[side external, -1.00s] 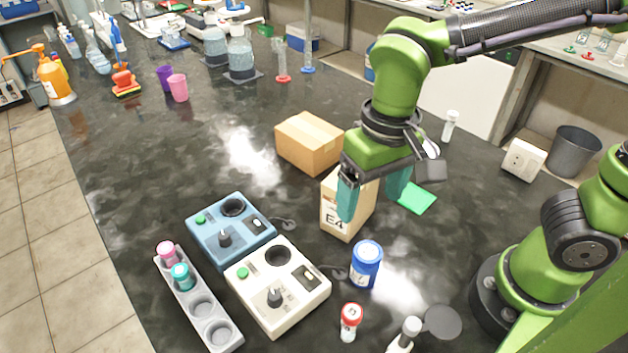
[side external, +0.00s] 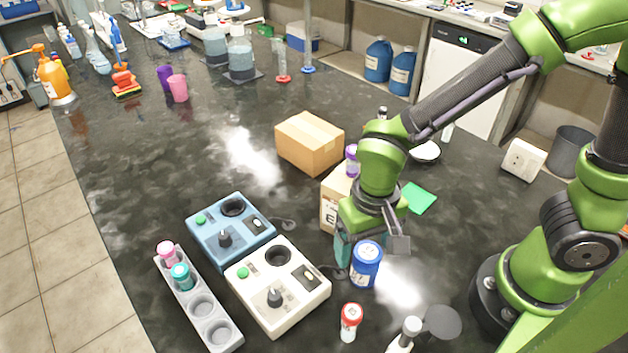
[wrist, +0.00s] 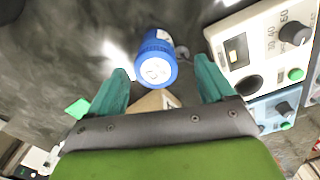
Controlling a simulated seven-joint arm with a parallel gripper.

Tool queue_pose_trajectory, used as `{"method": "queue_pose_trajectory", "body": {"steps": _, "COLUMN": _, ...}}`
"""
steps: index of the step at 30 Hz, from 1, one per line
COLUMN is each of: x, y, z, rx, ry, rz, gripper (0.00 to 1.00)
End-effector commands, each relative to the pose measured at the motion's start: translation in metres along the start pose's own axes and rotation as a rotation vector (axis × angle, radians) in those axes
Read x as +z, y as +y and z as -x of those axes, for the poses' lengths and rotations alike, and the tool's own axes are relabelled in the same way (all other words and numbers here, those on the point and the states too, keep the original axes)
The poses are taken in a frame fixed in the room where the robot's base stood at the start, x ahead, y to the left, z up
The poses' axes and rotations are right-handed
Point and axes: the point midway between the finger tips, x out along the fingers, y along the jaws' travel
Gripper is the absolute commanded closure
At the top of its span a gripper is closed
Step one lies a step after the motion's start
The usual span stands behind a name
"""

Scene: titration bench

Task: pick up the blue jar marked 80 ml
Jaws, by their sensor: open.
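The blue jar (side external: 366,266), with a white label and a light disc on its lid, stands upright on the dark bench beside the white device. Its volume mark is too small to read. My gripper (side external: 357,247) is low, just behind the jar in the side view, with one teal finger showing left of it. In the wrist view my gripper (wrist: 162,72) is open and empty. The jar (wrist: 156,58) appears between and slightly beyond the two fingertips, with gaps on both sides. I cannot tell whether a finger touches it.
A white device (side external: 290,305) and a blue device (side external: 207,238) stand to the left. A beige box (side external: 330,205) is close behind my gripper, with a purple-capped vial (side external: 352,160) near it. A red-capped vial (side external: 350,322) stands in front. A cardboard box (side external: 309,143) is farther back.

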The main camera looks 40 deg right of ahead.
Motion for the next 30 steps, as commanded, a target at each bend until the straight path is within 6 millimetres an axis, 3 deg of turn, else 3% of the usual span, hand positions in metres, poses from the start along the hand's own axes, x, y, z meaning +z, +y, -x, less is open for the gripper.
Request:
{"method": "queue_pose_trajectory", "body": {"steps": 7, "x": 0.003, "y": 0.005, "z": -0.037, "rx": 0.004, "ry": -0.004, "rz": -0.001, "gripper": 0.18}}
{"method": "queue_pose_trajectory", "body": {"steps": 17, "x": 0.003, "y": 0.004, "z": -0.043, "rx": 0.000, "ry": 0.000, "rz": 0.000, "gripper": 0.19}}
{"method": "queue_pose_trajectory", "body": {"steps": 27, "x": 0.003, "y": 0.004, "z": -0.042, "rx": 0.000, "ry": 0.000, "rz": 0.000, "gripper": 0.71}}
{"method": "queue_pose_trajectory", "body": {"steps": 30, "x": 0.002, "y": 0.004, "z": -0.042, "rx": -0.001, "ry": 0.000, "rz": 0.000, "gripper": 0.81}}
